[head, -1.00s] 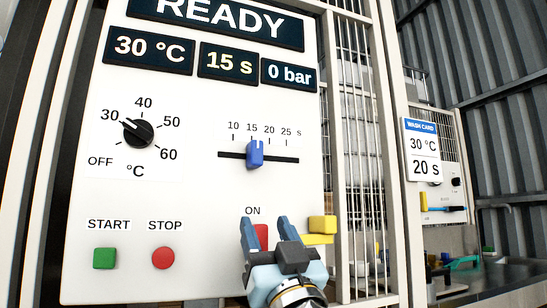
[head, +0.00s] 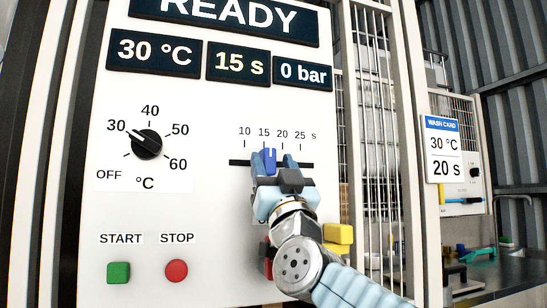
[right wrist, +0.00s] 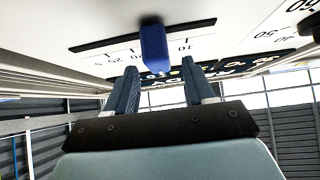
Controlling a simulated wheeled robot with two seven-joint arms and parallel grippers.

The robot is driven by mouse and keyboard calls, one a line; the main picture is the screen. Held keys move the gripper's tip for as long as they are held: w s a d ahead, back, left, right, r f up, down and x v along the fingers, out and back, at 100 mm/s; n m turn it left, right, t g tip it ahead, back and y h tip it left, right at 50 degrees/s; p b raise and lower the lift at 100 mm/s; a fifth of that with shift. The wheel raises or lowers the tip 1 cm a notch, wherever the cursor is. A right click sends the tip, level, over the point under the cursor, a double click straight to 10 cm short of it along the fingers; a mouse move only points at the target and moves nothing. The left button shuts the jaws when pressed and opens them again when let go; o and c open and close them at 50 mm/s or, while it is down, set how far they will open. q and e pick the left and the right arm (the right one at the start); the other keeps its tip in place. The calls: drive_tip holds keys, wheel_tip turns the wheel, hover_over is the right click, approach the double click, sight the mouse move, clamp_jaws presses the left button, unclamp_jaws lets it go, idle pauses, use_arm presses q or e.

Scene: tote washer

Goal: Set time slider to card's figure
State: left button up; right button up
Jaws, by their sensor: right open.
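The blue time slider knob (head: 270,158) sits at about the 15 mark of its scale on the white panel, and the display (head: 238,66) reads 15 s. The wash card (head: 444,150) at the right reads 30 °C and 20 s. My right gripper (head: 273,164) is open in front of the slider, its fingers on either side of the knob in the head view. In the right wrist view the knob (right wrist: 153,48) shows beyond and between the open fingertips (right wrist: 160,68); I cannot tell whether they touch it. My left gripper is not in view.
The temperature dial (head: 146,143), green START button (head: 118,272) and red STOP button (head: 176,270) are on the panel to the left. A yellow handle (head: 338,234) sticks out at the lower right. The ON switch is mostly hidden behind my arm.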

clamp_jaws()
idle(0.3)
drive_tip(key=d, duration=0.2)
drive_tip(key=w+d+b, duration=0.1)
drive_tip(key=shift+w+d, duration=0.15)
drive_tip(key=shift+d, duration=0.25)
unclamp_jaws()
